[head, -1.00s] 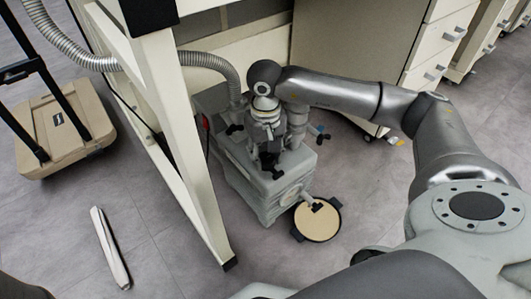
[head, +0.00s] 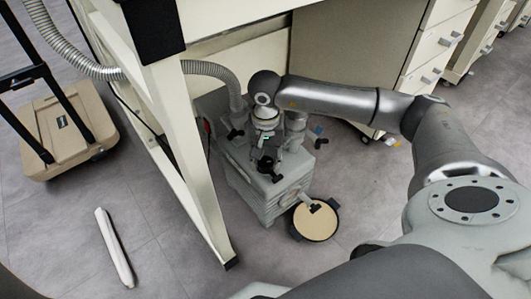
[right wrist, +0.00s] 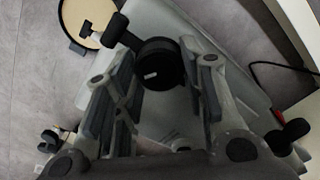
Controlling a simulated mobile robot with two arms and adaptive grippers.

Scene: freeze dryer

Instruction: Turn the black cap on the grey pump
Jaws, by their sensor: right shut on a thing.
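The grey pump (head: 250,190) stands on the floor under the bench frame. Its black cap (head: 266,164) shows on top, just below my right gripper (head: 268,153). In the right wrist view the round black cap (right wrist: 160,64) lies between the two fingers of my right gripper (right wrist: 165,80). The gripper is shut on it, pointing down at the pump (right wrist: 165,115). The fingers hide part of the cap's sides. My left gripper is not in view.
A ribbed hose (head: 210,69) runs to the pump's back. A white bench leg (head: 185,150) stands close on its left. A white bar (head: 114,247) lies on the floor. A beige case (head: 62,135) stands far left.

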